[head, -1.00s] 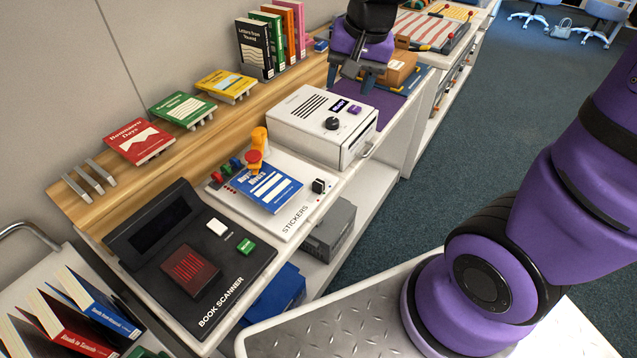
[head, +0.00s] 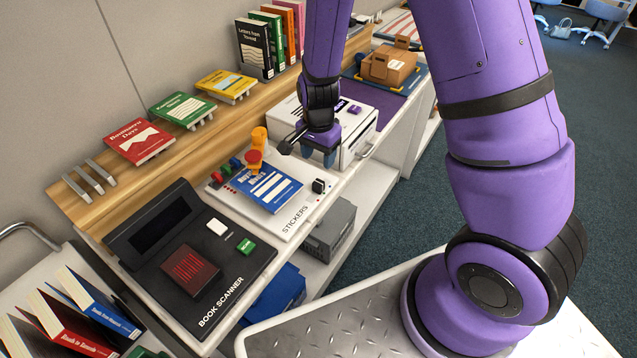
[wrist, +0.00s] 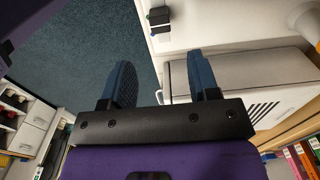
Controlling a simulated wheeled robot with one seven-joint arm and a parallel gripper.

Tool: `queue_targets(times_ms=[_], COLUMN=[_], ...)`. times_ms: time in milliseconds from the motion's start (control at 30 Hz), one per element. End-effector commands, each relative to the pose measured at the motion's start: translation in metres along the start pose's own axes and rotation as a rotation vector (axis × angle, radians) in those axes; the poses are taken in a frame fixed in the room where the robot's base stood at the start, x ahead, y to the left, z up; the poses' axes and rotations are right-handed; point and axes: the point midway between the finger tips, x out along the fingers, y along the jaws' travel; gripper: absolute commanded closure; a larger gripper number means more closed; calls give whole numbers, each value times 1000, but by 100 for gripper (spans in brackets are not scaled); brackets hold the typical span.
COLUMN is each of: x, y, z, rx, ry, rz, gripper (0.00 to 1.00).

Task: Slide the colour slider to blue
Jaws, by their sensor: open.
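The white stickers panel (head: 292,225) lies on the counter with red, green and blue pieces (head: 226,168) at its left end. A black knob (head: 318,186) stands at its right front corner; it also shows in the wrist view (wrist: 159,17). My gripper (head: 318,154) is open and empty, above and right of the panel, in front of the white box. Its two fingers (wrist: 160,80) are apart in the wrist view.
A black book scanner (head: 235,280) is on the left. Several books stand along the wooden shelf (head: 85,208). A brown parcel (head: 388,66) sits beyond the box.

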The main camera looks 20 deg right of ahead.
Motion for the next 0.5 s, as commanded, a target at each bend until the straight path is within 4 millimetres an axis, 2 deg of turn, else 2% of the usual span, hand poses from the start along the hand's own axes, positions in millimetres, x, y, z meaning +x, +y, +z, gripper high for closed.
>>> queue_targets(times_ms=[167, 500], x=[20, 74], y=[1, 1], z=[0, 0], rx=[1, -1], ry=[-1, -2], rz=[2, 3], gripper=[45, 45])
